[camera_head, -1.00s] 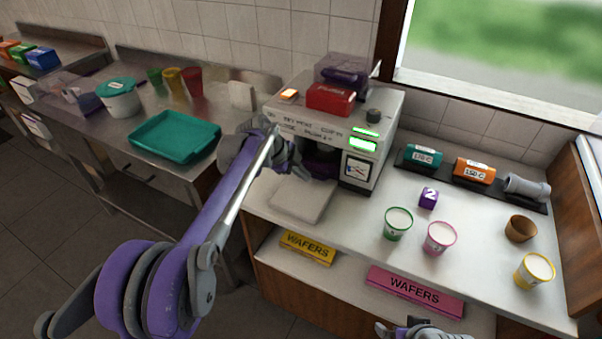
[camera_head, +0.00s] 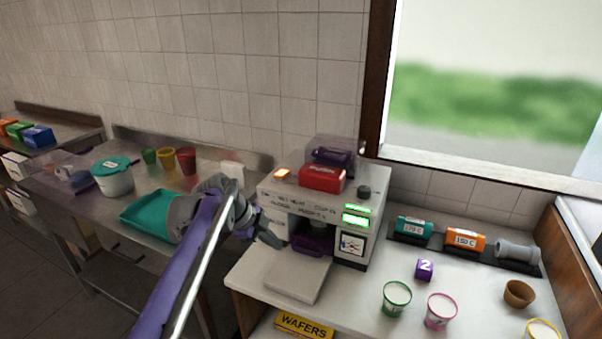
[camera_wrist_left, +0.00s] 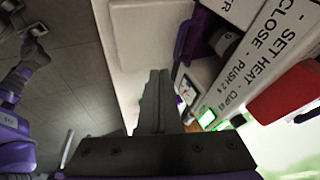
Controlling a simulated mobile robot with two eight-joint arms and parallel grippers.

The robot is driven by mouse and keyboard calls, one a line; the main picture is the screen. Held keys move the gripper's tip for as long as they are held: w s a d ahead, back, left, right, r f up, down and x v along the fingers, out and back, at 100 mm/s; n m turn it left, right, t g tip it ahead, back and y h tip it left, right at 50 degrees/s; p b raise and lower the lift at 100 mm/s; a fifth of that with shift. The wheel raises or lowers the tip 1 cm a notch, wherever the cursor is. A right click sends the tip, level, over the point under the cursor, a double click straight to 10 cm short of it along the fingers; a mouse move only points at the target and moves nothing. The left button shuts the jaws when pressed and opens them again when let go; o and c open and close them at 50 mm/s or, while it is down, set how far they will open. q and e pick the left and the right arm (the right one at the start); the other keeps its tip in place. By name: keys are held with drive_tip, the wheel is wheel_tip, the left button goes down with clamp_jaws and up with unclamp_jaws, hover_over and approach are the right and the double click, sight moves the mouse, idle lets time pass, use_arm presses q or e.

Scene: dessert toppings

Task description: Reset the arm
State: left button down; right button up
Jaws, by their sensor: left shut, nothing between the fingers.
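My left gripper (camera_head: 268,236) is shut and empty. It hangs in front of the left part of the white machine (camera_head: 350,245), above the left edge of the machine's pale front plate (camera_head: 297,278). In the left wrist view its two fingers (camera_wrist_left: 157,98) lie together with nothing between them, and the machine's lettered front is to their right. Part of another purple and grey arm of mine shows at the left of the left wrist view; its fingers are not clear. My right gripper does not show in the head view.
A teal tray (camera_head: 150,212) lies on the steel table, partly behind my left arm. A lidded tub (camera_head: 115,182) and several coloured cups stand near it. Green (camera_head: 396,300) and pink (camera_head: 440,312) cups, a brown cup (camera_head: 519,293) and a purple cube (camera_head: 425,269) are right of the machine.

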use_arm(q)
drive_tip(key=s+a+f+n+y, duration=0.2)
drive_tip(key=s+f+n, duration=0.2)
drive_tip(key=s+n, duration=0.3)
drive_tip(key=s+a+f+n+t+y, duration=0.1)
drive_tip(key=s+f+n, duration=0.3)
drive_tip(key=s, duration=1.1)
drive_tip(key=s+a+f+n+t+y, duration=0.1)
drive_tip(key=s+a+f+n, duration=0.3)
drive_tip(key=s+n, duration=0.5)
drive_tip(key=shift+s+f+n+y+p, duration=0.35)
drive_tip(key=shift+s+y, duration=0.45)
drive_tip(key=shift+s, duration=0.3)
